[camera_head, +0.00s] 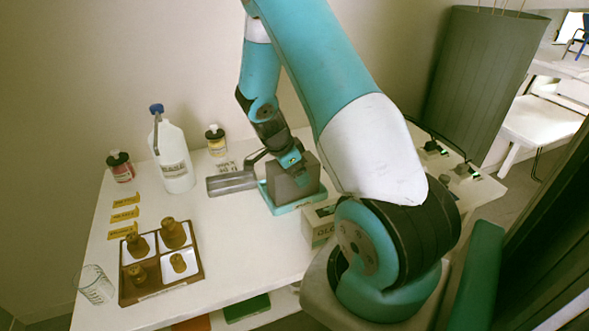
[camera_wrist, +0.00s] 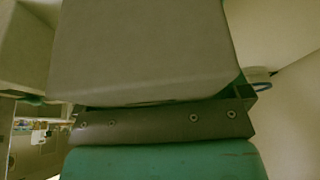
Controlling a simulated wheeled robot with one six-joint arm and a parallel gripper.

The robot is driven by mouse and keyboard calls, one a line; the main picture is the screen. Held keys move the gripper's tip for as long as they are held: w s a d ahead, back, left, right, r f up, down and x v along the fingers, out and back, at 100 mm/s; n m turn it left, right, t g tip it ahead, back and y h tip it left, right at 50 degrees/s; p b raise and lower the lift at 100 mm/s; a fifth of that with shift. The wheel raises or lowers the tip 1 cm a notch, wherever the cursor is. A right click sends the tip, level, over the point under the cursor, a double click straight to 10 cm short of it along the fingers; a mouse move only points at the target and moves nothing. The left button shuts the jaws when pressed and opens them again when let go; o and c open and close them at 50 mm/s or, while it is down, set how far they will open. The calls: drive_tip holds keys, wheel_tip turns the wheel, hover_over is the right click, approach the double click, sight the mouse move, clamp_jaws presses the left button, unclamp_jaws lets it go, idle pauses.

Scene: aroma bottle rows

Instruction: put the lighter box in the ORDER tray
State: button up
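A dark grey box (camera_head: 293,184) stands at or just above a teal-rimmed tray or base (camera_head: 297,206) near the back middle of the white table. My gripper (camera_head: 287,160) is down at the top of this box. In the wrist view a large grey box face (camera_wrist: 150,50) fills the upper middle, close in front of the gripper. The fingertips are hidden, so I cannot tell whether they grip it. No ORDER lettering is readable, and I cannot tell which box is lighter.
A grey metal tray-like piece (camera_head: 232,183) lies left of the box. A white jug (camera_head: 173,160) and small bottles (camera_head: 120,167) (camera_head: 216,141) stand behind. A brown rack (camera_head: 160,267) with brown bottles and a glass beaker (camera_head: 95,285) are front left. A lettered pale box (camera_head: 319,222) is near my arm.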

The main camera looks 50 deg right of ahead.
drive_tip(key=shift+r, duration=0.1)
drive_tip(key=shift+r, duration=0.2)
drive_tip(key=v, duration=1.1)
drive_tip(key=shift+a+r+b, duration=0.2)
drive_tip(key=shift+r+b, duration=0.1)
drive_tip(key=shift+r, duration=0.05)
drive_tip(key=shift+a+r, duration=0.1)
drive_tip(key=s+a+r+n+t+y, duration=0.1)
drive_tip(key=a+r+n+t+y, duration=0.15)
drive_tip(key=a+n, duration=0.65)
drive_tip(key=s+a+r+n+t+y, duration=0.15)
drive_tip(key=a+r+n, duration=0.35)
drive_tip(key=a, duration=0.6)
drive_tip(key=s+a+r+n+g+y, duration=0.1)
drive_tip(key=s+a+r+n+y, duration=0.3)
drive_tip(key=s+a+n, duration=1)
drive_tip(key=n, duration=0.2)
drive_tip(key=shift+s+a+n+g, duration=0.3)
drive_tip(key=shift+n+g, duration=0.1)
